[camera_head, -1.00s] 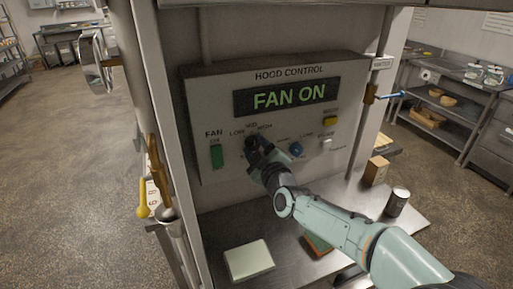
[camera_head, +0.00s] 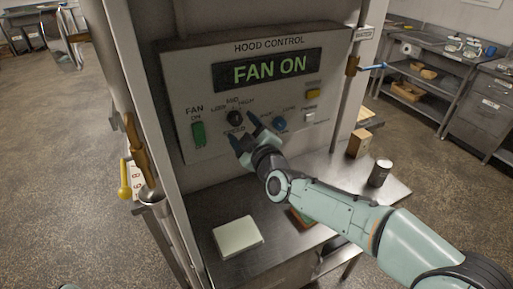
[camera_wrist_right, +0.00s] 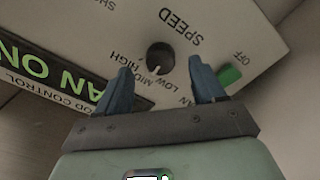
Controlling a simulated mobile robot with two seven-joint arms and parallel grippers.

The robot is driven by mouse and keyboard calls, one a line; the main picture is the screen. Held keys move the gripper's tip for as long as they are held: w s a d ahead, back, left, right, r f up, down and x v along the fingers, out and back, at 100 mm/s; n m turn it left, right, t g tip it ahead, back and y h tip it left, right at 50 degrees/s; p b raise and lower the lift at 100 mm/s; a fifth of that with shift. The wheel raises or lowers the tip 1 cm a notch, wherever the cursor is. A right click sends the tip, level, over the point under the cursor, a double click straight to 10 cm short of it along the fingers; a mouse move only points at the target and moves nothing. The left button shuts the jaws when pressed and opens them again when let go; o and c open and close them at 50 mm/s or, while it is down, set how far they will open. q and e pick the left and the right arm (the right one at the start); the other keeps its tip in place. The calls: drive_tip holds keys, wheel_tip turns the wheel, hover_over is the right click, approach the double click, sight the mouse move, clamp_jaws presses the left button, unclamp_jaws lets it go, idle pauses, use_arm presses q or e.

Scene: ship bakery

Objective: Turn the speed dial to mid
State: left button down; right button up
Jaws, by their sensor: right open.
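The dark round speed dial (camera_head: 235,118) is on the hood control panel (camera_head: 180,75), between the green fan switch (camera_head: 198,133) and a blue knob (camera_head: 279,124). My right gripper (camera_head: 244,129) is open in front of the panel, just below and right of the dial, apart from it. In the right wrist view the dial (camera_wrist_right: 160,57) shows beyond the two open fingers (camera_wrist_right: 161,68), upside down, with nothing between them. A pale mark on the dial points toward MID, between LOW and HIGH.
The display (camera_head: 268,69) reads FAN ON. A pale block (camera_head: 237,236), a brown box (camera_head: 359,143) and a can (camera_head: 380,173) stand on the metal shelf below.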

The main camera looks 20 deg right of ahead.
drive_tip(key=s+d, duration=0.1)
drive_tip(key=s, duration=0.8)
drive_tip(key=shift+s+d+b, duration=0.3)
drive_tip(key=shift+s+d, duration=0.1)
